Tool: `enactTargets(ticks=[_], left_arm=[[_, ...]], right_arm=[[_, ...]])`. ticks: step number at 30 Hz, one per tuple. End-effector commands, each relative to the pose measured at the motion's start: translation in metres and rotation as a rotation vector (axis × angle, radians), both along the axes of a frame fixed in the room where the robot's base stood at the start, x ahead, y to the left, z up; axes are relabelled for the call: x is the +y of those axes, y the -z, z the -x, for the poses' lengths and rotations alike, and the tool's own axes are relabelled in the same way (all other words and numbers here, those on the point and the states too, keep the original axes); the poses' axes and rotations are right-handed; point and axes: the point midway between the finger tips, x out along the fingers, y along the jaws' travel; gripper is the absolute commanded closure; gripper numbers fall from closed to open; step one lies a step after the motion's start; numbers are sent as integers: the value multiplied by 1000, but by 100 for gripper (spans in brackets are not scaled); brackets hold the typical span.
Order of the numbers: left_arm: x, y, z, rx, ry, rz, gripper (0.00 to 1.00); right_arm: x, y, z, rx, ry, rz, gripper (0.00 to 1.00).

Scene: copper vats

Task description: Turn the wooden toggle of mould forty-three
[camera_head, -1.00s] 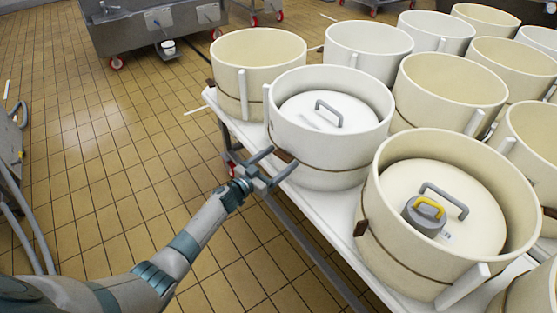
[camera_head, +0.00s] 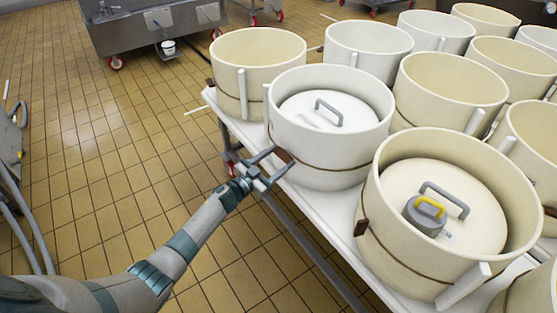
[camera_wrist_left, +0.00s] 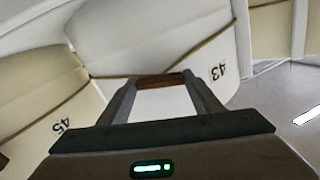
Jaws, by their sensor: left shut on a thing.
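Mould forty-three is the white round tub (camera_head: 330,145) with a lid inside, at the table's left edge. Its number shows upside down in the left wrist view, on the mould's wall (camera_wrist_left: 200,65). The brown wooden toggle (camera_wrist_left: 160,79) lies across between my left fingertips, in front of that wall. My left gripper (camera_head: 284,158) is shut on the toggle; it also shows in the left wrist view (camera_wrist_left: 160,84). In the head view the fingers mostly hide the toggle. My right gripper is not in view.
A cream mould (camera_head: 400,255) with a lid and grey weight (camera_head: 424,217) stands close by on the right. Several open moulds crowd the white table (camera_head: 345,262) behind. Mould 45 (camera_wrist_left: 35,95) is beside forty-three in the wrist view.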

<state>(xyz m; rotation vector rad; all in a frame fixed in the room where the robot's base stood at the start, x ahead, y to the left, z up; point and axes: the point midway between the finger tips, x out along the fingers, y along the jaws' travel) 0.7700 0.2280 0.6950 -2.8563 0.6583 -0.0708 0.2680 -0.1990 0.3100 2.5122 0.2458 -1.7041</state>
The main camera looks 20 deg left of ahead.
Motion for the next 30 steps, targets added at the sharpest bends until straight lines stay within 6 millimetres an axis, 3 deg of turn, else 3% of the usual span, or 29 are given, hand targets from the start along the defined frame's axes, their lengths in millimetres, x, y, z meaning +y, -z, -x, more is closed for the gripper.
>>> enactTargets(ticks=[9,20,30], left_arm=[[1,2,0,-125,1,-256,64],[1,2,0,-274,0,-564,64],[1,2,0,-416,0,-854,64]], right_arm=[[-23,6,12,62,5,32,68],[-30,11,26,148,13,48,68],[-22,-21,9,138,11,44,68]])
